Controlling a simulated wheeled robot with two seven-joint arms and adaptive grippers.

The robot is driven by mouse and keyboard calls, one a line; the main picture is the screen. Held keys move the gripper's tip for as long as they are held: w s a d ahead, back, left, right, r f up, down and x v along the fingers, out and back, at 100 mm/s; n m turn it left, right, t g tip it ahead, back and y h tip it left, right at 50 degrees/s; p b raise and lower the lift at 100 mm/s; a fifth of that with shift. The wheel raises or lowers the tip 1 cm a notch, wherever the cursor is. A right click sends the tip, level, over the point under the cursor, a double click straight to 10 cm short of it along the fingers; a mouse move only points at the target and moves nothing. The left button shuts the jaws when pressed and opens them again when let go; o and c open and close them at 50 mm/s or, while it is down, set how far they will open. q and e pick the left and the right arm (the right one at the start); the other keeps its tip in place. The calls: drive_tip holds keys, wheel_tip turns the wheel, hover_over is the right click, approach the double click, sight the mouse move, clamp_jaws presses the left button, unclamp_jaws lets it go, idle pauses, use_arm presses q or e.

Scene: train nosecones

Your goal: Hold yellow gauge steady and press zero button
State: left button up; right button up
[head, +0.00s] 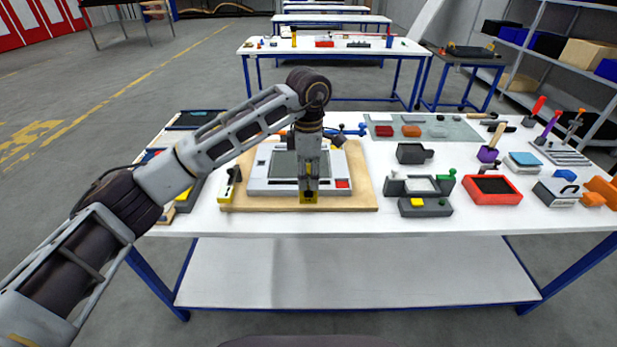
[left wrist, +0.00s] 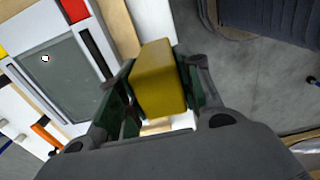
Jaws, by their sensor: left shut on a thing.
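The yellow gauge (head: 309,197) shows low in my left gripper, at the front edge of a white device with a grey screen (head: 284,164). In the left wrist view the gauge (left wrist: 158,80) is a yellow block between the two fingers. My left gripper (head: 309,186) is shut on it, pointing down. Whether the gauge touches the board below is unclear. A red button (head: 342,184) sits at the device's front right corner; it also shows in the left wrist view (left wrist: 73,10). I cannot tell which part is the zero button. My right gripper is not in view.
The device stands on a wooden board (head: 245,203) on the white table. A small yellow and black tool (head: 230,182) lies left of it. Grey fixtures (head: 425,206) and a red tray (head: 492,190) stand to the right. The table's front strip is clear.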

sight(308, 202)
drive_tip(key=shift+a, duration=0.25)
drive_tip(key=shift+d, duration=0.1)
use_arm(q)
drive_tip(key=shift+f+b, duration=2.05)
drive_tip(key=shift+f, duration=1)
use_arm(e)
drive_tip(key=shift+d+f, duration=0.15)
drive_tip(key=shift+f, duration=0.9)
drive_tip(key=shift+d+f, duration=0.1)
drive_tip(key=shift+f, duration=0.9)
use_arm(q)
drive_tip(key=shift+f, duration=0.1)
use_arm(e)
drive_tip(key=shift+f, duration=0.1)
use_arm(q)
drive_tip(key=shift+f+b, duration=1.25)
drive_tip(key=shift+f, duration=0.4)
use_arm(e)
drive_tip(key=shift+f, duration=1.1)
use_arm(q)
drive_tip(key=shift+f, duration=0.2)
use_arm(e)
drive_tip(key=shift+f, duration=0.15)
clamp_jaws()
